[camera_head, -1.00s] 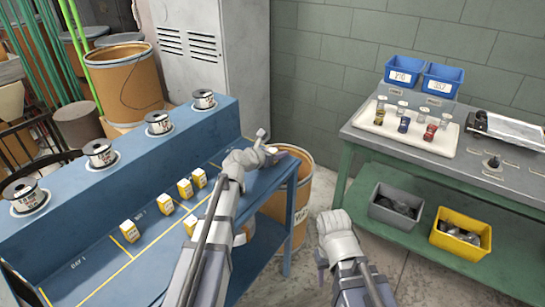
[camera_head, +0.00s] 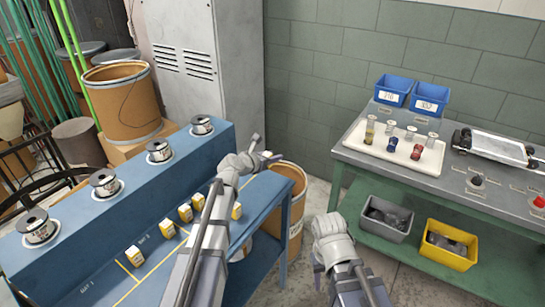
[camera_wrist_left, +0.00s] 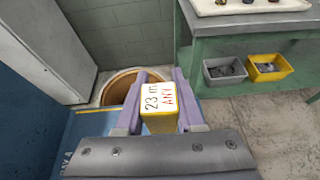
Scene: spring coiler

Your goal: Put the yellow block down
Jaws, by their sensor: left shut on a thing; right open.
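In the left wrist view, a yellow block (camera_wrist_left: 160,107) with a white top marked "23 m ANY" sits between the fingers of my left gripper (camera_wrist_left: 158,100), which is shut on it. In the head view my left gripper (camera_head: 264,158) is over the far right end of the blue bench (camera_head: 262,196); the held block cannot be made out there. Several similar yellow blocks stand on the bench, one beside my left arm (camera_head: 236,211) and others in a row to its left (camera_head: 167,228). My right gripper (camera_head: 322,268) is open, low, between bench and green table.
Wire spools (camera_head: 160,151) line the bench's raised ledge. A brown drum (camera_head: 296,178) stands past the bench end. The green table (camera_head: 340,156) holds a white tray (camera_head: 432,158) and blue bins (camera_head: 394,90); a grey bin (camera_head: 388,218) and yellow bin (camera_head: 448,246) sit below.

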